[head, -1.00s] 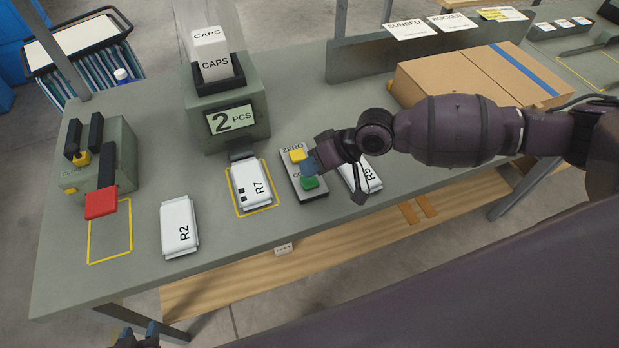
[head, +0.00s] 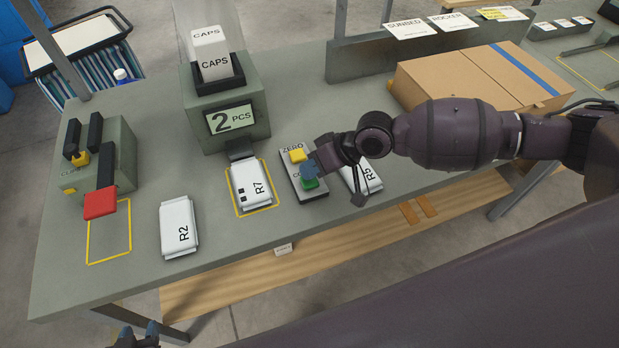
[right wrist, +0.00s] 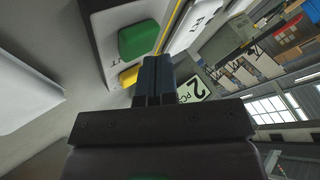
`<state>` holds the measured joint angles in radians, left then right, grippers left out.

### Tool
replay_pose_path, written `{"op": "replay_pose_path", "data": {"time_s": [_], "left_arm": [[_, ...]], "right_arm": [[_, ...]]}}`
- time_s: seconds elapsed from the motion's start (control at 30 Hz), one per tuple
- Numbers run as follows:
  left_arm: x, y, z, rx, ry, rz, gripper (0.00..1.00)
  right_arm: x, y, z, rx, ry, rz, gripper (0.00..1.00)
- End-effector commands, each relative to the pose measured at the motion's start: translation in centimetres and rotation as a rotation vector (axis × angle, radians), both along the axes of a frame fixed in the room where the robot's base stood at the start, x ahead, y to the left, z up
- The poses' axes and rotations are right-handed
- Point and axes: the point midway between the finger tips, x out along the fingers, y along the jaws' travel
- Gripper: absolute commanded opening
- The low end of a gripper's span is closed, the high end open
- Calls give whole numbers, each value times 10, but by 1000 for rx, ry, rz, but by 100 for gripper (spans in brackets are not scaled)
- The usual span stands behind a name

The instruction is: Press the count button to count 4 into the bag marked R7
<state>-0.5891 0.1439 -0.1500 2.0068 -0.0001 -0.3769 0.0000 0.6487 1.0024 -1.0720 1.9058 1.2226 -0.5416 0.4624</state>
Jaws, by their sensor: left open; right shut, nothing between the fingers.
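The white bag marked R7 (head: 251,187) lies in the yellow outline under the counter's chute. The counter (head: 227,115) has a display (head: 231,119) reading 2 PCS. To the right of the bag is a button box (head: 297,179) with a yellow button (head: 297,156) marked ZERO and a green button (head: 310,184), its label partly covered. My right gripper (head: 312,168) is shut and empty, above the box close to the green button; in the right wrist view the green button (right wrist: 139,39) stands just beyond the fingertips (right wrist: 154,62), apparently apart. My left gripper (head: 137,335) is open at the bottom edge.
Bag R2 (head: 178,227) lies to the left and bag R5 (head: 364,177) right of the box, partly behind my right gripper. A closing device with a red handle (head: 101,203) stands at the far left. A cardboard box (head: 440,82) stands behind my right arm.

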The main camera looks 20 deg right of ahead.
Motion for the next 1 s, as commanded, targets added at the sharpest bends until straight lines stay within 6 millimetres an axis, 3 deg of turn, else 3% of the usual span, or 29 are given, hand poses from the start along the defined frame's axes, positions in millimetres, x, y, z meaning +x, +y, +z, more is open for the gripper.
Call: {"op": "replay_pose_path", "data": {"time_s": [1.0], "left_arm": [[-4, 0, -7, 0, 12, 2, 43]], "right_arm": [[0, 0, -11, 0, 1, 0, 0]]}}
